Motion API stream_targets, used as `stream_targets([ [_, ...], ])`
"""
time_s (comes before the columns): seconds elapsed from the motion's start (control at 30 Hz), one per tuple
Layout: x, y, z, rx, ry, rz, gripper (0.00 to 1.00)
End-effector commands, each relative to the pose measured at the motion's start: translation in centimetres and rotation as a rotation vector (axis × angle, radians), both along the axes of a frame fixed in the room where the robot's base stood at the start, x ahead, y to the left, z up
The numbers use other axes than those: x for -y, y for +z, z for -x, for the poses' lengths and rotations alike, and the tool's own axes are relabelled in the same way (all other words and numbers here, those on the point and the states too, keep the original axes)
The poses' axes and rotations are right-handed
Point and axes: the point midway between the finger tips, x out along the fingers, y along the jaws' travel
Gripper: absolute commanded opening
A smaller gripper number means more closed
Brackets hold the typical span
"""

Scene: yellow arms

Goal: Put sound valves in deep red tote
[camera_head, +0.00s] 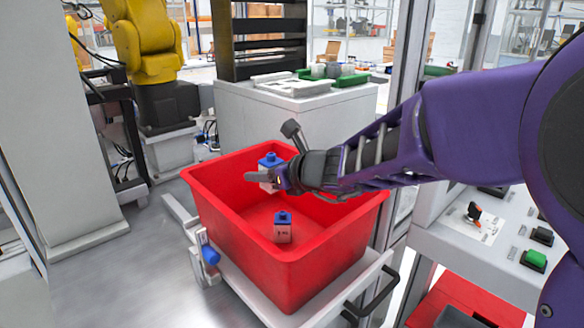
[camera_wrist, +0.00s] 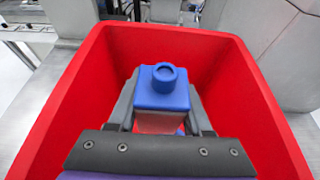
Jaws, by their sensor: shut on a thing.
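A deep red tote (camera_head: 239,219) stands on a wheeled cart in the middle of the head view; its wall also fills the wrist view (camera_wrist: 57,115). My gripper (camera_head: 275,179) is over the inside of the tote and shut on a second valve (camera_head: 270,161) with a blue cap. In the wrist view this held valve (camera_wrist: 163,88) sits between the two fingers, its blue top facing the camera. I cannot tell how far its base is from the tote floor.
A white cabinet (camera_head: 235,124) with green and grey trays stands behind the tote. A workbench (camera_head: 445,236) with a green button is at the right. A second red bin (camera_head: 460,300) is low at the lower right. A yellow robot arm (camera_head: 147,40) stands at the back left.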

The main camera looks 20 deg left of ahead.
Motion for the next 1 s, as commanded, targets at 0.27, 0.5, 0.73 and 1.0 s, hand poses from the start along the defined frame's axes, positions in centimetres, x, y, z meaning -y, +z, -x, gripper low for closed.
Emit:
stream_targets([
  [0.27, -0.04, -1.53, 0.01, 0.000, 0.000, -0.001, 0.00],
  [0.5, -0.04, -1.47, 0.01, 0.000, 0.000, -0.001, 0.64],
  [0.73, -0.03, -1.49, 0.01, 0.000, 0.000, 0.000, 0.84],
  [1.0, 0.06, -1.37, -0.05, 0.000, 0.000, 0.000, 0.84],
])
